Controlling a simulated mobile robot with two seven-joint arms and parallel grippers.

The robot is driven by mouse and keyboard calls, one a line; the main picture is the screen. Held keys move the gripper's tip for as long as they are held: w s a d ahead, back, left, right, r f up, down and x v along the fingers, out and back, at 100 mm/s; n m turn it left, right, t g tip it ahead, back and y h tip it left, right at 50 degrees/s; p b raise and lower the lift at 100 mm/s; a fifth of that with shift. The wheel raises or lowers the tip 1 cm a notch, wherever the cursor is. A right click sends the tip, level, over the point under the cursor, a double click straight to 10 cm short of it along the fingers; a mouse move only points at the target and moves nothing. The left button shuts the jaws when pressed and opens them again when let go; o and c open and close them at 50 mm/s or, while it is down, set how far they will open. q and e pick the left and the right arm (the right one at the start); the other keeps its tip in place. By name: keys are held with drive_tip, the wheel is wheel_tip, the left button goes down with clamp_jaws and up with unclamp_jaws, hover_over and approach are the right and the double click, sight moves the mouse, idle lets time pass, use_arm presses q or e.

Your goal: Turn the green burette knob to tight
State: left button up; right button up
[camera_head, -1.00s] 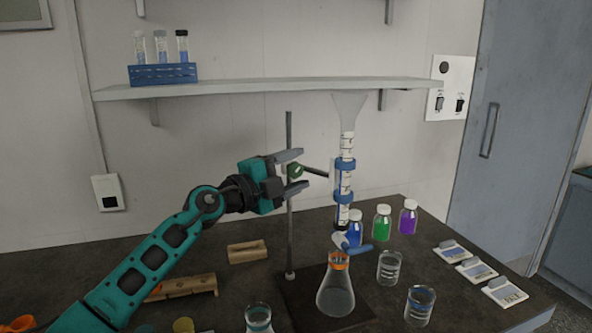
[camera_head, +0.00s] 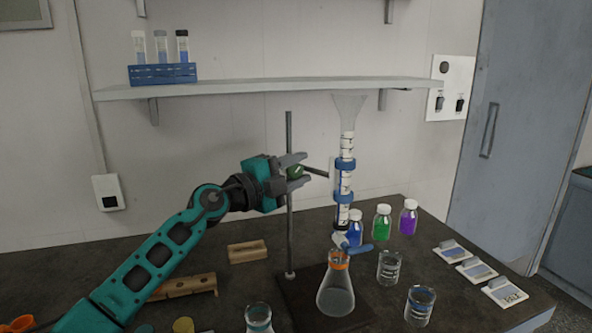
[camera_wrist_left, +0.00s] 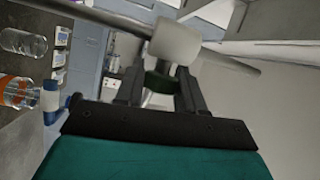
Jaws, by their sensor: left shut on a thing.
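The green burette knob (camera_head: 295,171) sits on the clamp at the upright metal stand rod (camera_head: 289,225). My left gripper (camera_head: 298,171) comes in from the left and is shut on the knob, one finger above it and one below. In the left wrist view the dark green knob (camera_wrist_left: 158,83) lies between the two fingers, in front of a pale clamp block (camera_wrist_left: 174,41). The burette (camera_head: 345,180), with blue bands and a funnel top, stands upright to the right of the rod. Its tip is over an orange-necked flask (camera_head: 336,292). The knob's turn angle cannot be read.
Glass beakers (camera_head: 420,305) and capped bottles (camera_head: 383,222) stand right of and behind the flask. Wooden blocks (camera_head: 248,251) lie to the left. A wall shelf (camera_head: 250,86) with a blue tube rack (camera_head: 163,73) is above my gripper.

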use_arm(q)
drive_tip(key=shift+r, duration=0.1)
drive_tip(key=shift+m+g+y, duration=0.6)
drive_tip(key=shift+g+y, duration=0.2)
drive_tip(key=shift+y, duration=0.1)
drive_tip(key=shift+g+y, duration=0.4)
drive_tip(key=shift+y, duration=0.2)
drive_tip(key=o, duration=1)
drive_tip(key=b+v, duration=0.1)
drive_tip(key=v, duration=1.2)
drive_tip(key=shift+d, duration=0.1)
